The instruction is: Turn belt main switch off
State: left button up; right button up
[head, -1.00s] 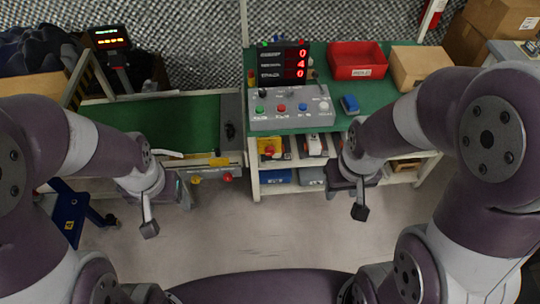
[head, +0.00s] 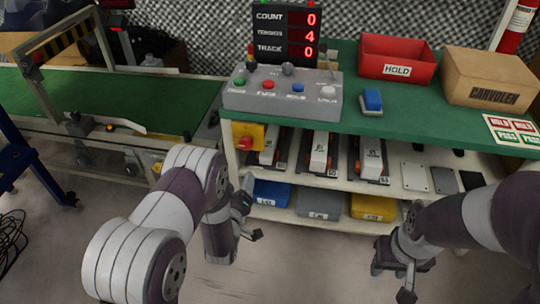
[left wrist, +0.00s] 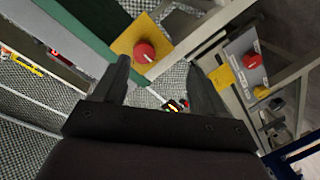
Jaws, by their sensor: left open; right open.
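A red rotary knob on a yellow plate, which looks like the main switch (head: 246,140), sits at the left end of the bench, under the green top. In the left wrist view the red knob (left wrist: 144,52) on its yellow plate lies just beyond the fingertips, up and left of centre. My left gripper (head: 248,208) is open and empty, below the switch in the head view; its two fingers (left wrist: 160,78) show spread in the left wrist view. I see no contact with the knob. My right gripper (head: 398,270) is open and empty, low before the shelves.
A grey button box (head: 283,97), a counter display (head: 286,35), a red HOLD bin (head: 396,59) and a carton (head: 502,80) stand on the green bench top (head: 420,118). The conveyor (head: 60,98) lies left. Another red button (left wrist: 252,60) shows in the left wrist view.

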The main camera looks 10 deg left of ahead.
aim_at(245, 145)
pick_arm(q)
jog(key=shift+n+t, duration=0.6)
jog(key=shift+t, duration=0.1)
jog(key=w+b, duration=0.1)
jog(key=w, duration=0.3)
jog(key=w+r+b, duration=0.1)
jog(key=w+b, duration=0.1)
jog(key=w, duration=0.2)
jog(key=w+a+r+b, duration=0.1)
jog(key=w+b, duration=0.1)
jog(key=w, duration=0.2)
jog(key=shift+w+r, duration=0.35)
jog(key=shift+w, duration=0.15)
jog(key=shift+c, duration=0.3)
jog(key=c, duration=1)
